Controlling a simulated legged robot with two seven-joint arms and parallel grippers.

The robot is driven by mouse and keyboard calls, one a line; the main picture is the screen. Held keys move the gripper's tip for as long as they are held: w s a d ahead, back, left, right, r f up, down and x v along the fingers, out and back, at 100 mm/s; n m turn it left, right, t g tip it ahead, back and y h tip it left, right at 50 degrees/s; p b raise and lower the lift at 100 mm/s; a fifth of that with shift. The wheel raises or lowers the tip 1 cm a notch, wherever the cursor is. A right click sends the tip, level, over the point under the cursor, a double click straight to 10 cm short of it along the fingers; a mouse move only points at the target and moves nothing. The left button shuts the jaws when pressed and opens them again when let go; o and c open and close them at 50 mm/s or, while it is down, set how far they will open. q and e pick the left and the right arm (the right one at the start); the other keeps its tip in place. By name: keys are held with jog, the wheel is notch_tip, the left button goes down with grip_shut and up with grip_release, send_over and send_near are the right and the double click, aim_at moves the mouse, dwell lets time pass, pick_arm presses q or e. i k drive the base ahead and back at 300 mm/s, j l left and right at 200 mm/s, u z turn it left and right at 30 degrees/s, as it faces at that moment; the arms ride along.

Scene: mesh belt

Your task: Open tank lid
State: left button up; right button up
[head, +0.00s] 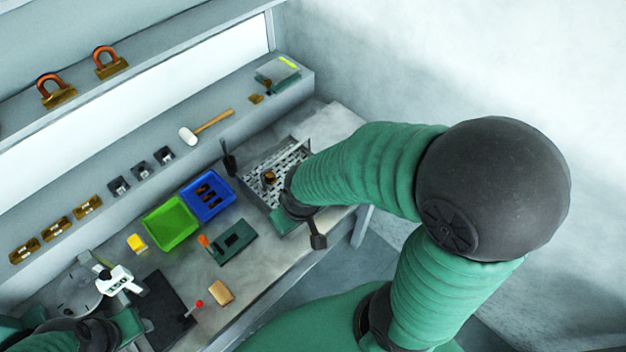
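A grey round disc-like top (72,292), perhaps the tank's lid, lies at the lower left in the head view. A white piece with dark parts (118,279) is at its right edge; I cannot tell if they are joined. My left gripper (126,322) is at the bottom left, just below them; its fingers are not clear. My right gripper (290,207) is at the near edge of a metal mesh belt (262,165), partly covering it. A small brown piece (270,177) is on the mesh. I cannot tell whether my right gripper touches anything.
A green tray (170,224) and a blue tray (208,196) with dark pieces stand mid-bench. A green block (232,242), a yellow piece (137,243), a tan block (221,292) and a red-knobbed lever (193,308) are nearby. A mallet (206,127) lies on the shelf.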

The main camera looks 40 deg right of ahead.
aim_at(335, 123)
jog(key=z, duration=1.45)
